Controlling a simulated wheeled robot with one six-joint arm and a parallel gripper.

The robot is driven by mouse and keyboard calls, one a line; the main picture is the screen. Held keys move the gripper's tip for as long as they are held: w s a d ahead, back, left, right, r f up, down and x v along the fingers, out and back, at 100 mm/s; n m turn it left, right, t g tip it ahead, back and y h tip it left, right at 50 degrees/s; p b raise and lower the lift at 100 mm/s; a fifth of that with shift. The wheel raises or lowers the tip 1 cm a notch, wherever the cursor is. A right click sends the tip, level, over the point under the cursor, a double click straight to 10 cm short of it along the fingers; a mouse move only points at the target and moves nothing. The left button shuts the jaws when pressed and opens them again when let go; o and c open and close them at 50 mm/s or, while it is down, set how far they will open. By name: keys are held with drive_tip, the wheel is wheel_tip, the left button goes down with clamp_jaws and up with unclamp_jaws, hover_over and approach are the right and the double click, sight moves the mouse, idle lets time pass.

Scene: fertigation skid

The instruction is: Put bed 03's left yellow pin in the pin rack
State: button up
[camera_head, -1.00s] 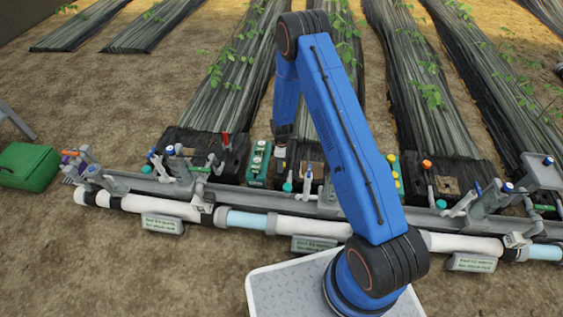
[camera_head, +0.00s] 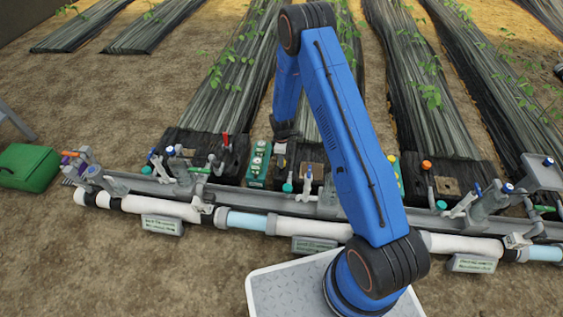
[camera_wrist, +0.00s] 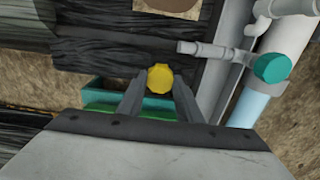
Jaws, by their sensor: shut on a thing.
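My gripper (camera_wrist: 160,90) is shut on a yellow pin (camera_wrist: 160,78), whose round yellow head shows between the fingertips in the wrist view. A green tray (camera_wrist: 97,92) lies below and behind the fingers, partly hidden by them. In the head view my gripper (camera_head: 284,140) hangs over the bed end, just right of a green rack (camera_head: 257,168) with several pale round tops. The held pin cannot be made out there. A second green holder with a yellow top (camera_head: 392,158) is mostly hidden behind my arm. I cannot tell which holder is the pin rack.
A teal-capped valve (camera_wrist: 272,67) and the white pipe stand right of my gripper in the wrist view. In the head view, the pipe (camera_head: 180,207) with valves runs across in front of the black beds. A green box (camera_head: 28,165) sits far left.

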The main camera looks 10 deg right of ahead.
drive_tip(key=shift+r, duration=1.65)
wheel_tip(320, 180, up, 20)
idle(0.4)
idle(1.1)
